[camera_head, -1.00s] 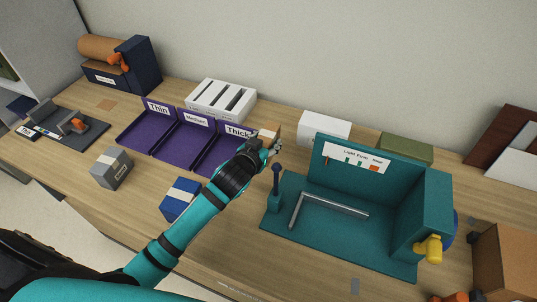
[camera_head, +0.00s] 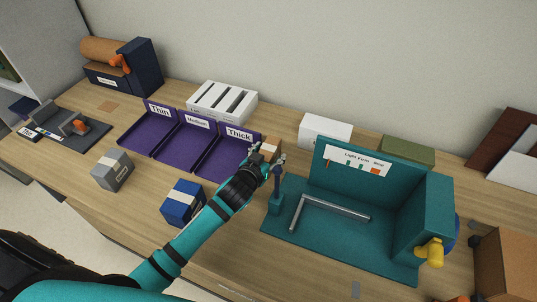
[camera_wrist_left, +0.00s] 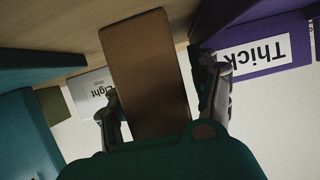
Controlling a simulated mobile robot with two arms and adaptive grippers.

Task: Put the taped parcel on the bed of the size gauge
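A brown parcel (camera_head: 272,145) stands behind the right bin, partly hidden by my left gripper; a pale band shows on it. My left gripper (camera_head: 267,157) is open, its fingers on either side of this parcel. In the left wrist view the brown parcel (camera_wrist_left: 150,75) lies between the spread fingers (camera_wrist_left: 160,105), with a gap on the right side. A grey box (camera_head: 112,170) and a blue box (camera_head: 180,203), both with white bands, stand at the front. A dark gauge with an orange slider (camera_head: 77,126), apparently the size gauge, lies at far left, its bed (camera_head: 92,136) bare. My right gripper is not seen.
Purple bins marked Thin, Medium and Thick (camera_head: 225,165) stand left of the gripper. A teal fixture with a metal rail (camera_head: 335,208) and a post (camera_head: 278,180) stands close on its right. Bare wood lies in front of the bins (camera_head: 145,185).

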